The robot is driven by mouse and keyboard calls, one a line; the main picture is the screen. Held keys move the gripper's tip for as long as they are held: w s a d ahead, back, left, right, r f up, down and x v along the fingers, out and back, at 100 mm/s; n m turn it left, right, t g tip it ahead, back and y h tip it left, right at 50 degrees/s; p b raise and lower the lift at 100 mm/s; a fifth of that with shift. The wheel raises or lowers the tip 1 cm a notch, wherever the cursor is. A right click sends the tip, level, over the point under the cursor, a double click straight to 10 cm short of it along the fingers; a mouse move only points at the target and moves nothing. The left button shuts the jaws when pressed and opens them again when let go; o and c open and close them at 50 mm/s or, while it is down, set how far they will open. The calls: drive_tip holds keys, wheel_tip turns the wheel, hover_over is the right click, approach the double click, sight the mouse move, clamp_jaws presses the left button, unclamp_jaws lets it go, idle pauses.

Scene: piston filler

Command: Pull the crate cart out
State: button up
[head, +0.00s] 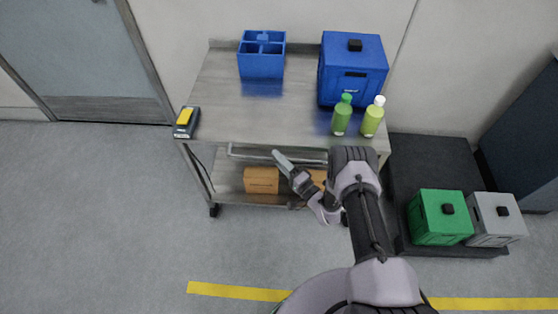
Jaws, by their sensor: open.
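The crate cart (225,120) is a steel, two-level cart standing against the wall, with a caster showing at its front left leg. A metal handle bar (250,154) runs along its front under the top. My gripper (284,162) is open and empty in front of the cart, close to the handle bar; I cannot tell whether it touches the bar. My arm hides the cart's front right part. A large blue crate (345,87) and a smaller open blue crate with compartments (262,65) sit on the top.
Two green bottles, one green-capped (341,118) and one white-capped (371,120), stand near the front right edge. A yellow-black device (186,122) lies at the left corner. Cardboard boxes (261,180) sit below. A dark platform (400,165) with green and grey crates stands right. Floor left is clear.

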clamp_jaws()
idle(1.4)
